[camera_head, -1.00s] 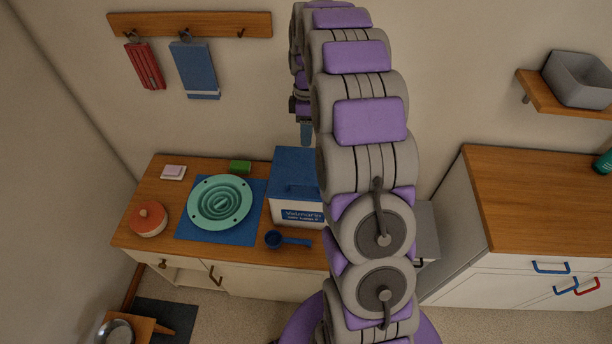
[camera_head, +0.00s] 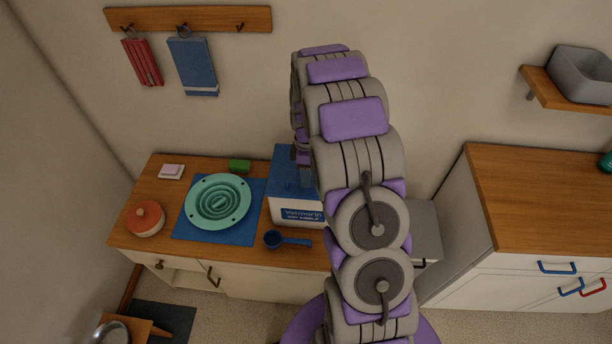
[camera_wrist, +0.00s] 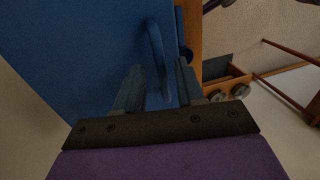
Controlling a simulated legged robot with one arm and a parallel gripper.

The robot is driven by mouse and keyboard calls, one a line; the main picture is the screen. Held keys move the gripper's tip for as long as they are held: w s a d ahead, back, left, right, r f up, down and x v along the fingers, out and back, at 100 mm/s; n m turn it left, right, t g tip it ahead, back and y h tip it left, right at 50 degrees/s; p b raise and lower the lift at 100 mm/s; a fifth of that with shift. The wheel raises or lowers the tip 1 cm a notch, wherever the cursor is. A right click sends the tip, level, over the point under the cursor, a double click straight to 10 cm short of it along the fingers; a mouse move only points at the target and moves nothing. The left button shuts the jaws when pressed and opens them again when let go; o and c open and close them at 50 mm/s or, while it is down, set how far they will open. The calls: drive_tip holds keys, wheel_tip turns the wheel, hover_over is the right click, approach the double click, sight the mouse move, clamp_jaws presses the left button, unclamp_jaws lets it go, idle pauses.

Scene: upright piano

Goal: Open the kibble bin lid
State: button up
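The kibble bin (camera_head: 296,213) is a white box with a blue lid (camera_head: 284,164) and a blue label, standing on the wooden counter left of my arm. In the wrist view the blue lid (camera_wrist: 90,50) fills the upper left, with a raised blue handle (camera_wrist: 157,55) on it. My gripper (camera_wrist: 158,78) is open, its two fingers apart, with the handle's lower end appearing between the fingertips. I cannot tell whether a finger touches it. In the head view my gripper is just above the lid, mostly hidden by my arm, which also covers the bin's right side.
A blue scoop (camera_head: 288,240) lies in front of the bin. A teal slow-feeder bowl (camera_head: 218,201) sits on a blue mat (camera_head: 187,230) to the left, near a red-lidded pot (camera_head: 146,218). A green block (camera_head: 239,166) lies behind. Another cabinet (camera_head: 540,205) stands right.

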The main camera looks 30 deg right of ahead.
drive_tip(key=shift+f, duration=0.15)
clamp_jaws()
idle(0.4)
